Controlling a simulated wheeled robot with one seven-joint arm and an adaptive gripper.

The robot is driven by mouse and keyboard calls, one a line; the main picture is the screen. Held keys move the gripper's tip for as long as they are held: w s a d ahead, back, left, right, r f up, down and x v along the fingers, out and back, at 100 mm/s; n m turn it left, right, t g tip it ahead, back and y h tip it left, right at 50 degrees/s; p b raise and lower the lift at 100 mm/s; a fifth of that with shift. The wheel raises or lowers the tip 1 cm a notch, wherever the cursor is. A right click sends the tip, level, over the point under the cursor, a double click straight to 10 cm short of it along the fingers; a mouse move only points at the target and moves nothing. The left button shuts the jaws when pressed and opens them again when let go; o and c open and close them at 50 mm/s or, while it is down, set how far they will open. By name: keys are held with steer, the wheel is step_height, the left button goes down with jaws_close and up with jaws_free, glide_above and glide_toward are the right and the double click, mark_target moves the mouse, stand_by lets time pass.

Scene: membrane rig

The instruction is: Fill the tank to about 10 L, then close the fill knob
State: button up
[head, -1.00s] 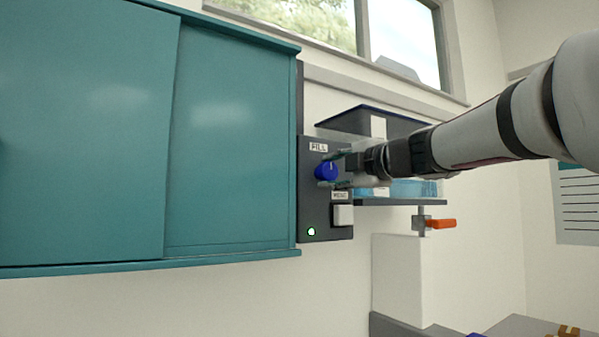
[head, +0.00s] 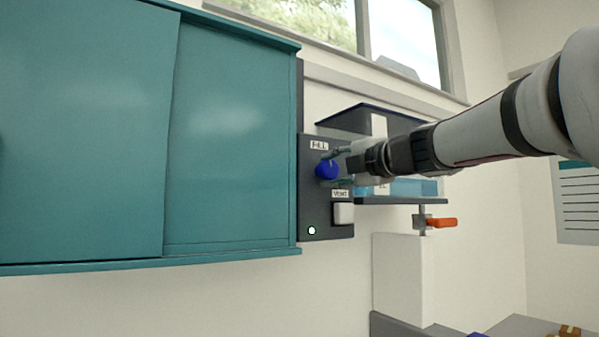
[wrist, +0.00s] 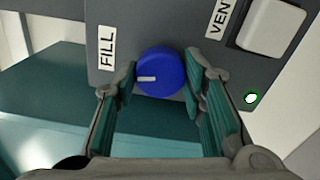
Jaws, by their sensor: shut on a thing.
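The blue fill knob (head: 326,169) sits on a dark control panel (head: 313,208) under a FILL label. In the wrist view the knob (wrist: 161,72) has a white pointer mark and lies between the fingertips. My gripper (wrist: 161,78) is shut on it, one finger on each side; in the head view it reaches the knob from the right. The tank stands behind my wrist, with blue water (head: 412,187) showing low in it. The arm hides much of the tank, and I cannot read a level in litres.
A white VENT button (head: 343,213) and a small lit lamp (head: 311,230) are below the knob. A teal cabinet (head: 230,150) borders the panel on the left. An orange-handled valve (head: 440,223) is under the tank shelf, above a white block (head: 398,280).

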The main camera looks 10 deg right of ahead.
steer(key=shift+f+n, duration=0.15)
steer(key=shift+n, duration=0.25)
steer(key=shift+n+b, duration=0.45)
steer(key=shift+n, duration=1.05)
